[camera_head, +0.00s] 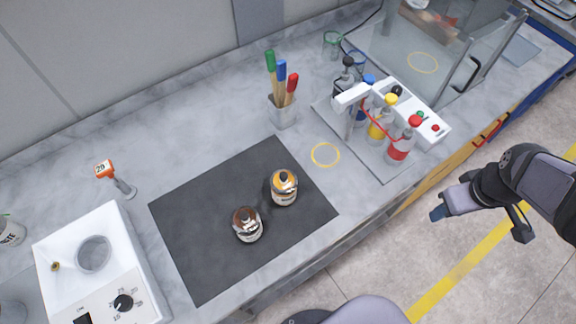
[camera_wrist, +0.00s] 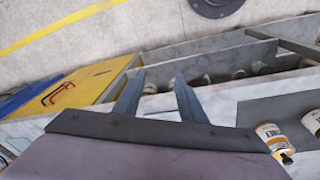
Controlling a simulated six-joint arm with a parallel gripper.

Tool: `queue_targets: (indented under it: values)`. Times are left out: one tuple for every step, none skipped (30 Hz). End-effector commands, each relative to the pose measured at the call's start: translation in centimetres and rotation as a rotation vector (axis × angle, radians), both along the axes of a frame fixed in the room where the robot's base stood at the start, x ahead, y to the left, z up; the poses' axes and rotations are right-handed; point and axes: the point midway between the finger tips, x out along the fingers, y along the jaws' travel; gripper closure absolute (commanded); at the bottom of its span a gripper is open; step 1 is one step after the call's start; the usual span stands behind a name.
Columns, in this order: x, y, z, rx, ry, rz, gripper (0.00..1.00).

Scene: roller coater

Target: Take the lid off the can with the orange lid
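The can with the orange lid (camera_head: 284,188) stands upright on the dark mat (camera_head: 190,217), its lid on top with a dark knob. A second can with a brown lid (camera_head: 247,225) stands beside it, to the lower left. In the wrist view a can with an orange band (camera_wrist: 271,138) shows near the right edge, and another can (camera_wrist: 313,123) is cut off by that edge. My gripper (camera_head: 480,220) is off to the right of the bench, over the floor, well away from both cans. Its two fingers (camera_wrist: 158,76) are apart, with nothing between them.
A rack with several coloured-cap bottles (camera_head: 390,130) stands right of the mat. A cup of brushes (camera_head: 283,110) is behind it. A white device with a dial (camera_head: 95,262) is at the left. A yellow ring (camera_head: 325,155) marks bare bench beside the mat.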

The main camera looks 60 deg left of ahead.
Motion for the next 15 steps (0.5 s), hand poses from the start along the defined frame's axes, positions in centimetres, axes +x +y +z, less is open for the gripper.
queue_targets:
  values:
    - [-0.6, 3.4, 0.7, -0.014, 0.003, 0.166, 0.62]
    - [-1.1, 5.2, 1.0, -0.024, 0.003, 0.263, 0.62]
    - [-1.9, 7.5, 1.5, -0.037, 0.006, 0.390, 0.62]
    - [-2.7, 9.2, 1.8, -0.047, 0.008, 0.487, 0.62]
    - [-3.5, 10.9, 2.2, -0.056, 0.009, 0.583, 0.62]
    - [-4.7, 13.1, 2.7, -0.068, 0.010, 0.711, 0.62]
    - [-5.8, 14.6, 3.0, -0.077, 0.012, 0.808, 0.62]
    - [-6.9, 16.2, 3.4, -0.085, 0.012, 0.903, 0.62]
    - [-8.5, 18.1, 3.9, -0.097, 0.012, 1.028, 0.62]
    - [-9.8, 19.4, 4.3, -0.104, 0.013, 1.118, 0.62]
    - [-11.1, 20.7, 4.6, -0.112, 0.013, 1.206, 0.62]
    - [-12.9, 22.2, 5.1, -0.121, 0.013, 1.319, 0.62]
    - [-14.2, 23.2, 5.4, -0.127, 0.012, 1.397, 0.62]
    - [-15.4, 24.1, 5.7, -0.133, 0.012, 1.472, 0.62]
    - [-17.0, 25.1, 6.1, -0.140, 0.012, 1.563, 0.62]
